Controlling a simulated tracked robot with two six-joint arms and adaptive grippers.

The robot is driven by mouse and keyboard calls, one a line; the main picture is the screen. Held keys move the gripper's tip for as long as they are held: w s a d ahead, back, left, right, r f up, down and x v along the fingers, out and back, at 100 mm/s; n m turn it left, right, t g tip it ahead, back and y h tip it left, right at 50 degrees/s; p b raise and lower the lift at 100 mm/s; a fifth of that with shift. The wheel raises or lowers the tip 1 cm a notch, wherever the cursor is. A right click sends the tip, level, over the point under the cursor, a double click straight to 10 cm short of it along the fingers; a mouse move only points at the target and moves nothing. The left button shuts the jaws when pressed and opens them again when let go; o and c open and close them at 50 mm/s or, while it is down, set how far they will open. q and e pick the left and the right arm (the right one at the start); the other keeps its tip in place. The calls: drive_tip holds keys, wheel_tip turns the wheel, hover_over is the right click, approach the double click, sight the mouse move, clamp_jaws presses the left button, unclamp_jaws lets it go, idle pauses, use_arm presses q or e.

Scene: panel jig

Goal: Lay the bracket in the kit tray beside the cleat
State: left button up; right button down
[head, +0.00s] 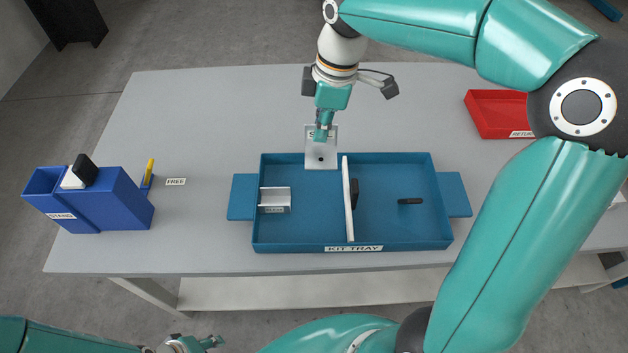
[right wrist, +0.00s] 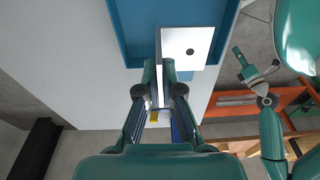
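The bracket (head: 321,155) is a silver L-shaped plate with a dark hole. My right gripper (head: 321,134) is shut on its upright flange; the right wrist view shows this flange between the fingers (right wrist: 163,82) and the holed plate (right wrist: 190,42) sticking out. In the head view the bracket overlaps the back wall of the blue kit tray (head: 390,247); its height above it is hard to tell. A small silver channel piece, seemingly the cleat (head: 275,197), lies in the tray's left compartment. My left gripper (head: 210,341) is at the bottom left, its opening unclear.
A white divider (head: 348,200) splits the tray. A black block (head: 355,194) and a small black piece (head: 410,201) are right of it. A blue stand (head: 110,200) is at left, a red bin (head: 495,112) at right. The left compartment has free floor behind and right of the cleat.

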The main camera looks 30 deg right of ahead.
wheel_tip(320, 180, down, 17)
drive_tip(key=shift+a+f, duration=0.1)
drive_tip(key=shift+a, duration=0.05)
idle(0.4)
drive_tip(key=c, duration=1.3)
unclamp_jaws()
